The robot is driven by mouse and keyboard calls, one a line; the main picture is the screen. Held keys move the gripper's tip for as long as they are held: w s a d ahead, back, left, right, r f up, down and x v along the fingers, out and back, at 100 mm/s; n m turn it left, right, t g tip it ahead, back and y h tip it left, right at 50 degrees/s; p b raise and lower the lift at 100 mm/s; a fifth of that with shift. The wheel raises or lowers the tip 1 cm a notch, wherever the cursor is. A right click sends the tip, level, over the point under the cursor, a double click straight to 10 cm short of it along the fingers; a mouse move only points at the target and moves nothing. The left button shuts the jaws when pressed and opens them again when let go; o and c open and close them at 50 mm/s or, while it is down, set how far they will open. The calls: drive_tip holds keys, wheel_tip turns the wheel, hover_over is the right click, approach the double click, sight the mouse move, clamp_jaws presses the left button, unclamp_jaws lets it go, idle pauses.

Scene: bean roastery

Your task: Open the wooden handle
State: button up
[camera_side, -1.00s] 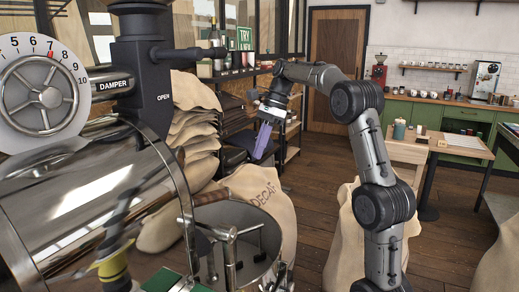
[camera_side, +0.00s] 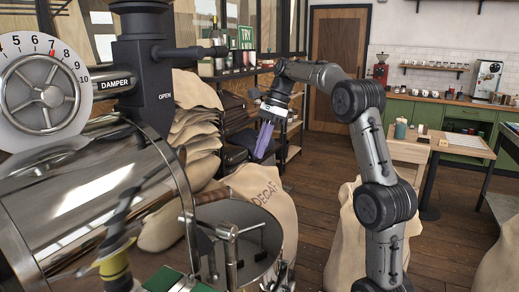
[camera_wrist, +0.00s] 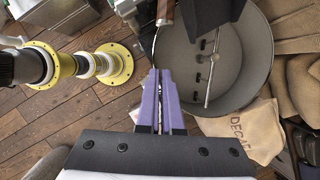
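A brown wooden handle (camera_wrist: 165,12) shows at the top edge of the wrist view, beside the round metal drum-like bin.
The open round bin (camera_side: 271,268) has a bar and stirring arms inside. The shiny roaster drum (camera_side: 95,205) fills the left. A DECAF sack (camera_side: 262,184) stands behind the bin. Yellow-flanged parts (camera_wrist: 115,64) lie left in the wrist view.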

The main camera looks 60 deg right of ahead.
drive_tip(key=shift+o, duration=1.1)
drive_tip(key=shift+a, duration=0.1)
drive_tip(key=o, duration=0.5)
drive_tip(key=a+y, duration=0.1)
drive_tip(key=a+f+n+y, duration=0.1)
drive_tip(key=w+a+y, duration=0.1)
drive_tip(key=shift+w+a+f+n, duration=0.1)
drive_tip(key=shift+a+f+n, duration=0.1)
drive_tip(key=shift+a+n, duration=0.15)
drive_tip(key=shift+o, duration=1.3)
drive_tip(key=a+f+y, duration=0.1)
drive_tip(key=y, duration=0.1)
drive_tip(key=w+a+f+t+y, duration=0.1)
drive_tip(key=f+y, duration=0.1)
drive_tip(key=shift+w+a+f+y, duration=0.1)
drive_tip(key=shift+a+f+y, duration=0.05)
drive_tip(key=shift+y, duration=0.15)
drive_tip(key=m+t+y, duration=0.4)
drive_tip(key=m+t, duration=0.1)
drive_tip(key=t, duration=0.1)
approach(205, 198)
drive_tip(key=x, duration=0.6)
drive_tip(key=w+f+x, duration=0.1)
drive_tip(key=x, duration=0.2)
drive_tip(key=shift+w, duration=0.25)
drive_tip(key=shift+r, duration=0.1)
clamp_jaws()
